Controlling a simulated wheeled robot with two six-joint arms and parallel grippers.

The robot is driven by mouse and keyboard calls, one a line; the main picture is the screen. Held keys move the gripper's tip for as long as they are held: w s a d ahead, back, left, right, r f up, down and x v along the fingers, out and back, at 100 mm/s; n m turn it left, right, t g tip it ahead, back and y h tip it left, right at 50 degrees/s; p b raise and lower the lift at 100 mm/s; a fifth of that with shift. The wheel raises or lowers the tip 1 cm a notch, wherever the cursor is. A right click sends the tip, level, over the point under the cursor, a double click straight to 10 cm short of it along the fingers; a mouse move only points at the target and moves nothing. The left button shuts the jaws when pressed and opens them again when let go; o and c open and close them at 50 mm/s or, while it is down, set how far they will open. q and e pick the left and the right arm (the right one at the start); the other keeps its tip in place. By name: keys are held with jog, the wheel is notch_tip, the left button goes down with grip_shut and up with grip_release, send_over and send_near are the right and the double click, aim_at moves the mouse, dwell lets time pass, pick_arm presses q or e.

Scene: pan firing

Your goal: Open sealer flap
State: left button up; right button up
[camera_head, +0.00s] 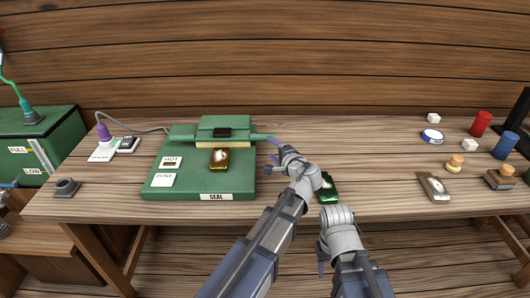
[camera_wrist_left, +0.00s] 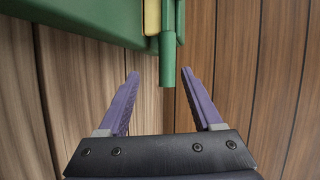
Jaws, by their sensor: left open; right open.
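The green sealer (camera_head: 200,187) stands on the left part of the table, with a "SEAL" label at its front. Its raised rear part (camera_head: 225,122) has a dark block and a pale yellow strip; I cannot tell how far the flap is lifted. A green bar handle (camera_head: 262,137) sticks out at its right. My left gripper (camera_head: 273,149) is open beside this handle. In the left wrist view the handle's end (camera_wrist_left: 168,75) lies between the spread purple fingers, apart from both. A gold packet (camera_head: 219,160) lies on the sealer. My right gripper (camera_head: 321,264) is open and low by the table's front edge, partly hidden.
A green packet (camera_head: 329,188) lies near my left wrist. A white switch box (camera_head: 115,147) with a purple plug is left of the sealer. Stamps, red and blue cylinders and a card stand at the right.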

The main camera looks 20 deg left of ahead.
aim_at(265, 138)
pick_arm(q)
jog(key=shift+w+r+m+t, duration=0.15)
jog(key=shift+w+m+t, duration=0.35)
jog(key=shift+w, duration=0.25)
jog(key=shift+b+x, duration=0.9)
jog(key=shift+x, duration=2.95)
pick_arm(e)
notch_tip(265, 138, down, 3)
jog(key=shift+r, duration=0.15)
pick_arm(q)
jog(key=shift+c, duration=0.4)
grip_shut()
